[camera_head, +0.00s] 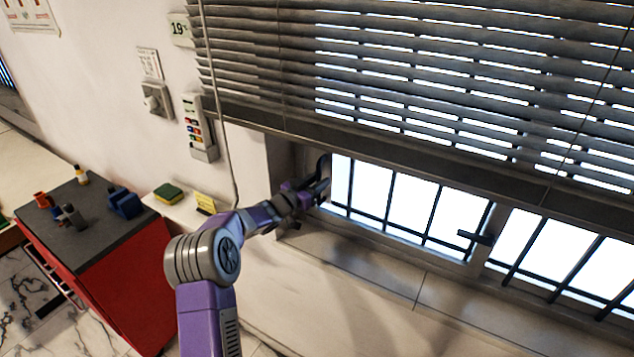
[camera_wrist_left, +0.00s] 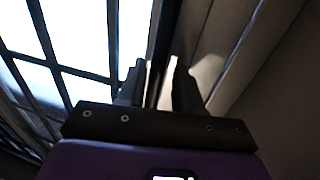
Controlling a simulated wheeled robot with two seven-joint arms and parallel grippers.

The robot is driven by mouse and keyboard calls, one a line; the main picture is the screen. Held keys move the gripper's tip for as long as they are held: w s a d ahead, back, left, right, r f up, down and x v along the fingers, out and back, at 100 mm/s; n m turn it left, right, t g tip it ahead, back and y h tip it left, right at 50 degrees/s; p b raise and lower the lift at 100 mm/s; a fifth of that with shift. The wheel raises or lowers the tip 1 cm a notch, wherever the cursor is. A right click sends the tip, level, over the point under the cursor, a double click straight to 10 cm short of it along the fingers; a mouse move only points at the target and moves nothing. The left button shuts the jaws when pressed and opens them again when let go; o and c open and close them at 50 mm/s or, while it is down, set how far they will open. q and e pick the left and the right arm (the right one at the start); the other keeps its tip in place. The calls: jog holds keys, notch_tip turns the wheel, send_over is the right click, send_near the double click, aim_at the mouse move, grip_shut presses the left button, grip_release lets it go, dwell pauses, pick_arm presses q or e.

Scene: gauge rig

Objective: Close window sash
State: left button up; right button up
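The window (camera_head: 482,247) lies below the lowered blind, with bright panes behind dark bars and a dark handle (camera_head: 474,237) on the frame between two panes. I cannot tell from the head view whether its sash is open or shut. My left gripper (camera_head: 322,188) is at the window's left end, beside the frame in the recess. In the left wrist view the two fingers of my left gripper (camera_wrist_left: 158,85) stand apart with a gap between them. An upright frame edge (camera_wrist_left: 157,45) shows beyond that gap; contact is unclear. My right gripper is out of view.
Grey blinds (camera_head: 420,80) hang low over the window. The sill (camera_head: 380,262) is bare. At left, a red cabinet (camera_head: 120,285) with small items stands by a ledge with a sponge (camera_head: 168,192). A remote (camera_head: 197,125) hangs on the wall.

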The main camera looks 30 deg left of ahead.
pick_arm(q)
notch_tip(320, 180, up, 10)
jog(key=shift+p, duration=1.05)
